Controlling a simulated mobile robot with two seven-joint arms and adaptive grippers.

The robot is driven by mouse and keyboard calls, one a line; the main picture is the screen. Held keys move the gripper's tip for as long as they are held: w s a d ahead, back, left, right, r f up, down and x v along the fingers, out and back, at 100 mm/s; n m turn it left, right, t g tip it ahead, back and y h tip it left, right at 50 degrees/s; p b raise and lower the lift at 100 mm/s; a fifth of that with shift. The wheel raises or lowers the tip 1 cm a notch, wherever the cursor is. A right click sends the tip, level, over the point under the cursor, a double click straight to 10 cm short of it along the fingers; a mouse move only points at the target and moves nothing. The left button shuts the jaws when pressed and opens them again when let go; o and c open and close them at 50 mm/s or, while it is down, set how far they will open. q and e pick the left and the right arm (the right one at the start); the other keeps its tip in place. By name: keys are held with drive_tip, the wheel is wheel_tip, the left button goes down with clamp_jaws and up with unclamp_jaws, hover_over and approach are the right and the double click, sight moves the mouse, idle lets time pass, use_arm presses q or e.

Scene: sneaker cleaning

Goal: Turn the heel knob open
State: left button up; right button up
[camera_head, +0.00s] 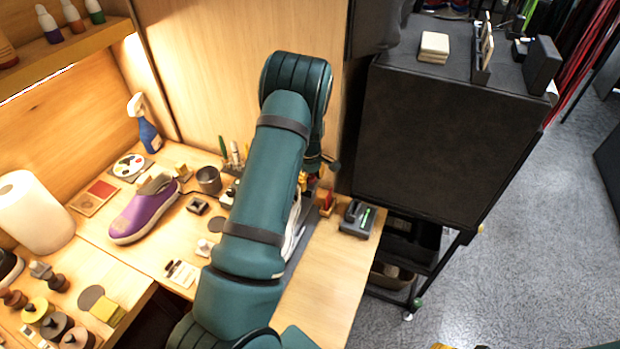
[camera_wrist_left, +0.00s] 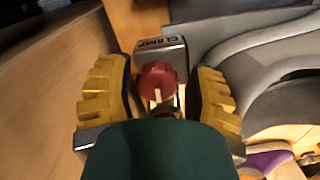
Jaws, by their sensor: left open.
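In the left wrist view a red round knob (camera_wrist_left: 157,78) with a white mark stands in front of a grey block labelled CLAMP (camera_wrist_left: 162,50). The white mark is on the knob's lower part. My left gripper (camera_wrist_left: 158,96) is open, with one yellow finger pad on each side of the knob. A gap shows between the knob and each pad. In the head view my left arm hides most of this spot; only a bit of the gripper (camera_head: 304,181) shows beside the arm.
A purple shoe (camera_head: 146,210) lies on the workbench to the left, with a paper roll (camera_head: 33,212), spray bottle (camera_head: 145,124) and dark cup (camera_head: 209,180). A grey device (camera_head: 357,217) sits near the right bench edge. A black cabinet (camera_head: 435,130) stands beyond it.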

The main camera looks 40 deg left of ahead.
use_arm(q)
drive_tip(key=m, duration=0.2)
drive_tip(key=shift+m, duration=0.3)
drive_tip(key=m+b, duration=0.1)
drive_tip(key=m, duration=0.2)
drive_tip(key=shift+b, duration=0.3)
drive_tip(key=m+b, duration=0.1)
drive_tip(key=m, duration=0.3)
drive_tip(key=shift+m, duration=0.4)
drive_tip(key=shift+w+m, duration=0.1)
drive_tip(key=shift+m, duration=0.6)
clamp_jaws()
drive_tip(key=shift+n, duration=0.5)
unclamp_jaws()
